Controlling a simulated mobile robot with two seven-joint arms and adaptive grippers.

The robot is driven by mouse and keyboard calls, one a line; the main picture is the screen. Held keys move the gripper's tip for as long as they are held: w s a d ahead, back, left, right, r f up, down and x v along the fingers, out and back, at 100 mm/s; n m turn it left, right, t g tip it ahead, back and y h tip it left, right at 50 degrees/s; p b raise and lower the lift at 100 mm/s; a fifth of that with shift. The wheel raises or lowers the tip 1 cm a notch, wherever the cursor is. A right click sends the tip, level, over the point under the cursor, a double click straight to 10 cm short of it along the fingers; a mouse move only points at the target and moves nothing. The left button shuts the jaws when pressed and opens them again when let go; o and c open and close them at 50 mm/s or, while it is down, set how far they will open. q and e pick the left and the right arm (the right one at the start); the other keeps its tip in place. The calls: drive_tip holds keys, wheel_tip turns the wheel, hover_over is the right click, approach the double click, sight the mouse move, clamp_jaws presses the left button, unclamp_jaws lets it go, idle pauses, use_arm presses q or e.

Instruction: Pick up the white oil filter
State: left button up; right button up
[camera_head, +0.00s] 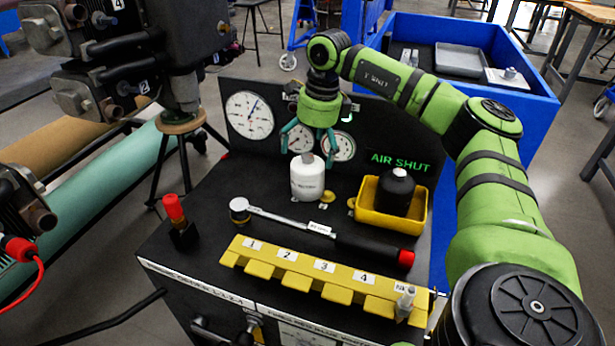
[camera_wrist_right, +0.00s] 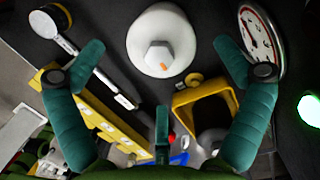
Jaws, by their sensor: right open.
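The white oil filter (camera_head: 307,182) stands upright on the black cart top, in front of the gauge panel. It is a white cylinder with a small grey fitting on top. My right gripper (camera_head: 308,148) is above it, pointing down, with its green fingers spread and nothing held. In the right wrist view the filter (camera_wrist_right: 158,45) shows from above, between the two open fingers, with a clear gap on each side. I cannot tell the exact height left between fingertips and filter. My left gripper is not in view.
A yellow tray (camera_head: 418,217) with a black filter (camera_head: 396,190) stands just right of the white one. A torque wrench (camera_head: 290,223) lies in front, then a numbered yellow rack (camera_head: 300,268). Gauges (camera_head: 249,115) are close behind. A red-topped part (camera_head: 174,208) stands at the left.

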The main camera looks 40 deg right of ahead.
sight(308, 156)
drive_tip(key=f, duration=0.3)
drive_tip(key=shift+w+a+f+p, duration=0.15)
drive_tip(key=shift+w+a+p, duration=0.05)
drive_tip(key=shift+w+p, duration=0.15)
drive_tip(key=shift+w+f, duration=0.25)
drive_tip(key=shift+f, duration=0.9)
drive_tip(key=shift+r, duration=0.1)
drive_tip(key=c, duration=1.6)
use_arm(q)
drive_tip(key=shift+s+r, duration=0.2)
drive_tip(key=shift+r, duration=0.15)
use_arm(e)
drive_tip(key=shift+c, duration=0.2)
